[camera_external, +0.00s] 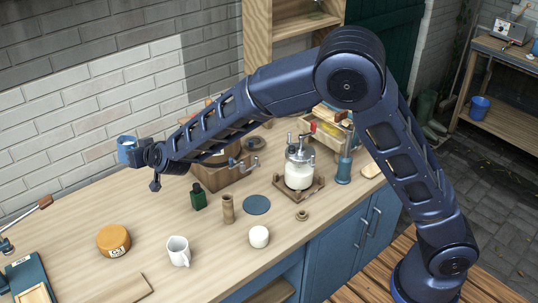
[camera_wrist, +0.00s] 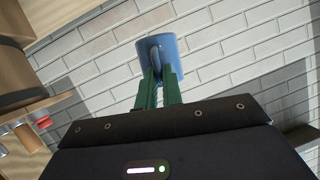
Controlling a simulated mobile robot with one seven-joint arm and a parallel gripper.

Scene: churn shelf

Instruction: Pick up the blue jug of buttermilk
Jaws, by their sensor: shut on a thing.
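The blue jug (camera_external: 125,149) is up in the air near the brick wall, at the left end of my arm. In the wrist view the blue jug (camera_wrist: 178,50) is at the top middle, with its handle towards my gripper. My gripper (camera_wrist: 160,80) has green fingers closed on the jug's handle. In the external view my gripper (camera_external: 140,155) is partly hidden, and the jug shows clear of the worktop. Whether anything is inside the jug cannot be seen.
The wooden worktop (camera_external: 75,238) below holds a white jug (camera_external: 179,251), an orange round tub (camera_external: 113,240), a dark green bottle (camera_external: 198,197), a wooden cylinder (camera_external: 228,210), a white cup (camera_external: 259,237) and a glass churn (camera_external: 299,170). The brick wall (camera_external: 95,75) stands behind.

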